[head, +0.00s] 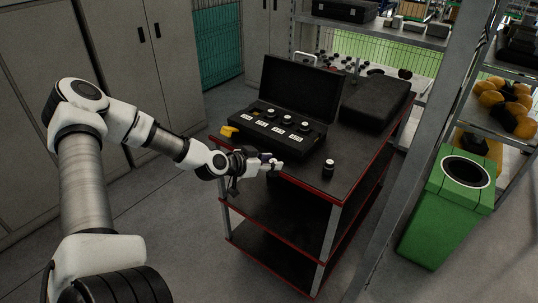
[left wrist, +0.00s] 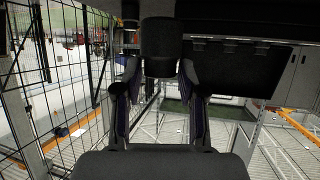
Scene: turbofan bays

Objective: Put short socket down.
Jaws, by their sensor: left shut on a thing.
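My left gripper (head: 266,163) reaches over the near left edge of the cart top. In the left wrist view its two fingers (left wrist: 161,82) are shut on a dark, rounded piece, the short socket (left wrist: 161,50). The held socket is hard to make out in the head view, and I cannot tell whether it touches the cart. Another small black cylinder (head: 328,169) with a pale top stands upright on the cart top, to the right of the gripper and apart from it. My right gripper is not in view.
The cart (head: 347,165) has red edges and lower shelves. An open black case (head: 301,88) with several labelled sockets stands behind the gripper, a yellow item (head: 229,131) at its left. A closed black case (head: 375,101) lies behind. A green bin (head: 446,204) stands right.

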